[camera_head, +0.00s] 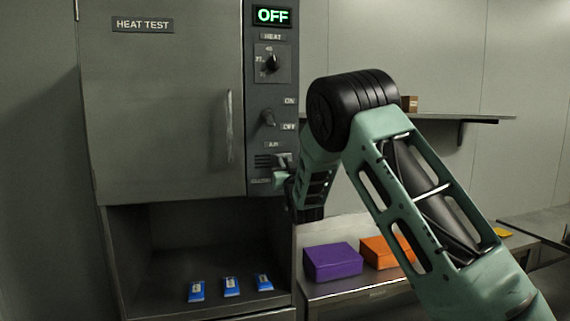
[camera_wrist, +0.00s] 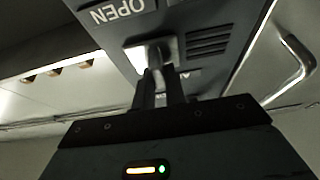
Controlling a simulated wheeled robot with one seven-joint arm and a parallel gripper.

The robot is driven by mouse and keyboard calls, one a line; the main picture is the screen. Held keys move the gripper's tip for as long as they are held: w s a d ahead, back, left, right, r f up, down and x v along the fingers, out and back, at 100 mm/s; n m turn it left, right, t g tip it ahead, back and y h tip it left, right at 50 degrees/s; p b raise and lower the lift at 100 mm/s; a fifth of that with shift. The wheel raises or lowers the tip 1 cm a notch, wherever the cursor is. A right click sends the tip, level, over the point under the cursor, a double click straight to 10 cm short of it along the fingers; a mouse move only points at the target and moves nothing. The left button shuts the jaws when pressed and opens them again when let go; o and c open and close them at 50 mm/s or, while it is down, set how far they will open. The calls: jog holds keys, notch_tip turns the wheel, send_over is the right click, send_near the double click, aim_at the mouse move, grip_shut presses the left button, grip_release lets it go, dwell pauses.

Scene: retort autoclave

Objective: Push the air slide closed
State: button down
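The air slide panel (camera_head: 264,161) is on the lower part of the autoclave's control column, with an AIR label above its dark slots. In the wrist view its slots (camera_wrist: 207,40) and a pale knob (camera_wrist: 150,54) show, beside an upside-down OPEN label (camera_wrist: 118,10). My gripper (camera_head: 281,168) is at the panel's lower right. In the wrist view my gripper's two fingers (camera_wrist: 161,76) are close together with their tips at the knob. Whether they grip the knob or only touch it is unclear. The slide's exact position is partly hidden by the gripper.
The cabinet door (camera_head: 165,100) with its vertical handle (camera_head: 229,127) is left of the column. A heat dial (camera_head: 272,63) and a switch (camera_head: 268,117) are above the slide; the display reads OFF. Blue packets (camera_head: 231,286) lie below. Purple (camera_head: 332,262) and orange (camera_head: 383,252) boxes stand on the bench.

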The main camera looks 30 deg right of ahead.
aim_at(260, 155)
jog(key=a+b, duration=0.1)
jog(key=a, duration=0.1)
jog(key=w+a+b, duration=0.1)
jog(key=a+b, duration=0.3)
jog(key=shift+w+f, duration=0.15)
jog(key=shift+w, duration=0.2)
jog(key=shift+w+a+r, duration=0.1)
jog(key=shift+a+r, duration=0.15)
jog(key=shift+a, duration=0.05)
jog(key=c, duration=1.4)
grip_release()
jog(key=shift+a, duration=0.15)
jog(key=shift+c, duration=0.2)
jog(key=shift+f+b, duration=0.1)
jog(key=shift+b, duration=0.2)
jog(key=shift+s+f, duration=0.25)
jog(key=shift+s, duration=0.1)
jog(key=b+v, duration=0.7)
jog(key=v, duration=0.9)
jog(key=shift+s, duration=0.3)
